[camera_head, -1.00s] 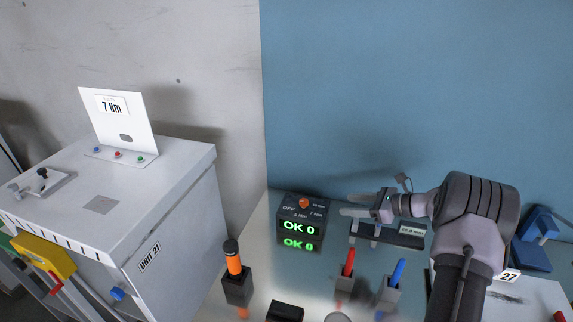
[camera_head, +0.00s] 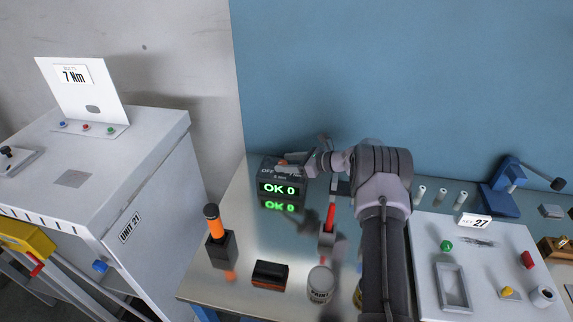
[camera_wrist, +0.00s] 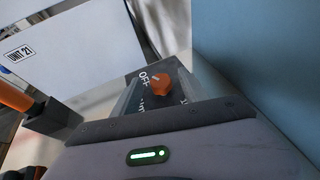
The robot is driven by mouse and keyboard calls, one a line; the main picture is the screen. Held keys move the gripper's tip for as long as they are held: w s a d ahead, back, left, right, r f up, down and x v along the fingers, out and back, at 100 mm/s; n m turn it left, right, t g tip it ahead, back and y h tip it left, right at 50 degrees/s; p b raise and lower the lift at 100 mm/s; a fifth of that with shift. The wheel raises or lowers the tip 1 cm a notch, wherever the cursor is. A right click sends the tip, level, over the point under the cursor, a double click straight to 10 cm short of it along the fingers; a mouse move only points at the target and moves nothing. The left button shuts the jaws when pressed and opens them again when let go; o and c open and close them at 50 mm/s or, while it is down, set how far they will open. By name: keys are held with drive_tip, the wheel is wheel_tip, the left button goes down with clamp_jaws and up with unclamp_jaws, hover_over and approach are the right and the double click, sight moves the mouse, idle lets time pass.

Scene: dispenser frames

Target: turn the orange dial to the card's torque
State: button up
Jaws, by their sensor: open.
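The card (camera_head: 74,75) on the white cabinet at the left reads 7 Nm. The dark dispenser box (camera_head: 268,204) stands at the back of the table, with a green display reading OK 0. Its orange dial (camera_wrist: 158,85) sits on the sloped top face beside the word OFF in the wrist view. In the head view my gripper (camera_head: 285,163) is at the dial and mostly covers it. My gripper is open.
An orange-handled driver (camera_head: 213,224) stands in a holder at the front left. A red-handled tool (camera_head: 330,217), a paint can (camera_head: 320,283) and a black and orange block (camera_head: 270,274) stand nearer.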

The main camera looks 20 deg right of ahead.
drive_tip(key=shift+w+a, duration=0.1)
drive_tip(key=shift+w, duration=0.05)
clamp_jaws()
drive_tip(key=f+n+y+b, duration=0.1)
drive_tip(key=b, duration=0.2)
drive_tip(key=shift+w+g, duration=0.15)
drive_tip(key=shift+g, duration=0.25)
drive_tip(key=shift+n+g+y+b, duration=0.3)
drive_tip(key=shift+n+b, duration=0.2)
drive_tip(key=shift+b, duration=0.65)
drive_tip(key=n+g+b, duration=0.1)
drive_tip(key=b, duration=0.1)
drive_tip(key=shift+r+y+b, duration=0.2)
drive_tip(key=shift+y+b, duration=0.15)
drive_tip(key=shift+y, duration=0.05)
drive_tip(key=shift+r+b, duration=0.2)
drive_tip(key=shift+b, duration=0.1)
drive_tip(key=shift+g, duration=0.3)
unclamp_jaws()
